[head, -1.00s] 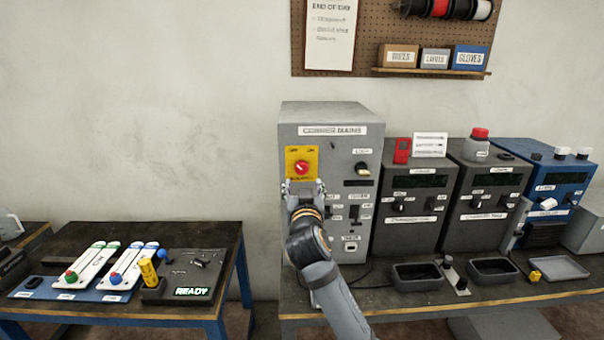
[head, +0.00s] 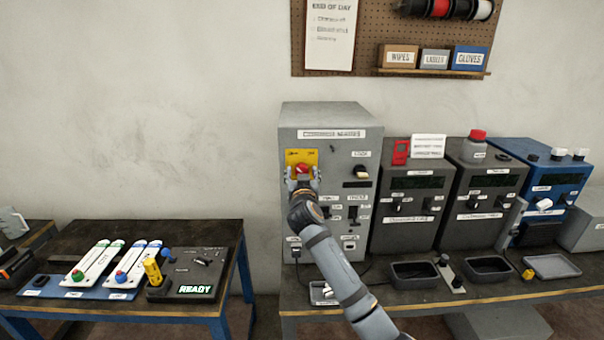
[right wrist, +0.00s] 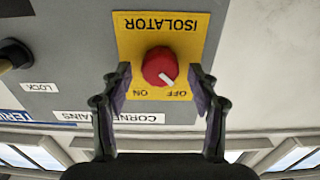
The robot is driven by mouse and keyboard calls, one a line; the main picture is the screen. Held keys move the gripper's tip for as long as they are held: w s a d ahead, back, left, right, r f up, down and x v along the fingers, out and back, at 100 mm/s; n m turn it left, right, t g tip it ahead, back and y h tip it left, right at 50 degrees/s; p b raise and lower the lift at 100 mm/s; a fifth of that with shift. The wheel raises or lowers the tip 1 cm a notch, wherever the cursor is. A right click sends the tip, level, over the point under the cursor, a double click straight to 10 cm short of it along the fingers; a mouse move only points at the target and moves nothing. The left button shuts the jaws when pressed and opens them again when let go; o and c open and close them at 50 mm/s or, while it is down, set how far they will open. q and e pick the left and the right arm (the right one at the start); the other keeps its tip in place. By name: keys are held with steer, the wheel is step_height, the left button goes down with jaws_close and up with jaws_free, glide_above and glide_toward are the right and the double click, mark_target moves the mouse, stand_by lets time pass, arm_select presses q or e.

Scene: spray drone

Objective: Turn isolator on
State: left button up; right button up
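The isolator is a red rotary knob (head: 303,170) on a yellow plate (head: 294,156) on the front of the grey mains cabinet (head: 340,115). In the right wrist view, which shows the labels upside down, the knob (right wrist: 158,66) has a white mark pointing at the OFF side. My right gripper (right wrist: 160,78) is open, with one finger on each side of the knob and visible gaps between. In the head view my right gripper (head: 303,182) covers the plate's lower part. My left gripper is not in view.
A lock switch (head: 361,172) sits right of the isolator on the same cabinet, with small switches lower down. Dark charger units (head: 412,195) and a blue unit (head: 548,190) stand to the right. Trays (head: 415,274) lie in front. A low table (head: 215,235) stands left.

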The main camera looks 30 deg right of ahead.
steer(key=c, duration=1.1)
steer(key=shift+f+m+b, duration=0.15)
steer(key=shift+m+b, duration=0.15)
steer(key=shift+b, duration=0.15)
steer(key=shift+s+d+f+m+b, duration=0.1)
steer(key=shift+m+b, duration=4.25)
steer(key=shift+b, duration=1.4)
steer(key=shift+d+f+m+b, duration=0.1)
steer(key=shift+m+b, duration=4.25)
steer(key=shift+b, duration=1.4)
steer(key=shift+o, duration=0.2)
steer(key=shift+a, duration=0.1)
steer(key=o, duration=1.2)
steer(key=shift+r, duration=0.1)
steer(key=shift+c, duration=0.2)
